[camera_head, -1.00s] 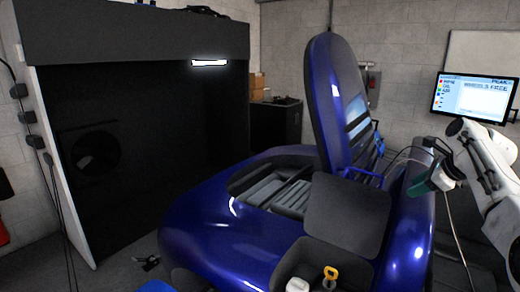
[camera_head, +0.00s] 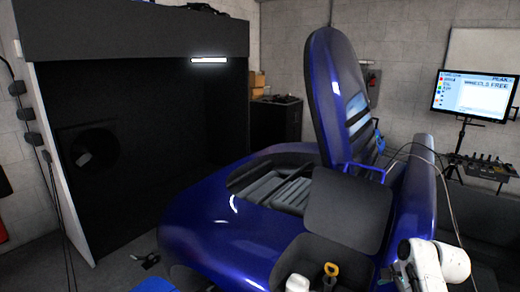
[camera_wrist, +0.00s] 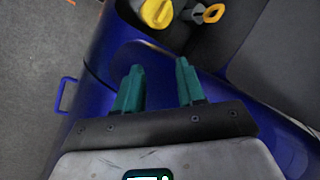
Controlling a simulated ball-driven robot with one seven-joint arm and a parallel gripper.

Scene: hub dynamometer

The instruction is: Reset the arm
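My arm (camera_head: 432,265) is folded low at the lower right of the head view, beside the blue car. The head view does not clearly show the fingertips. In the wrist view my gripper (camera_wrist: 160,82) shows two green fingers spread apart with nothing between them. The fingers hang over the blue bodywork (camera_wrist: 95,75), short of a dark bin that holds a yellow-capped container (camera_wrist: 157,13) and an orange-yellow ring handle (camera_wrist: 213,13).
The blue car (camera_head: 235,225) with its raised lid (camera_head: 325,95) fills the middle. A monitor (camera_head: 473,95) on a stand and a control box (camera_head: 488,167) are at the right. A black booth (camera_head: 130,130) stands at the left. Floor shows at the lower left.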

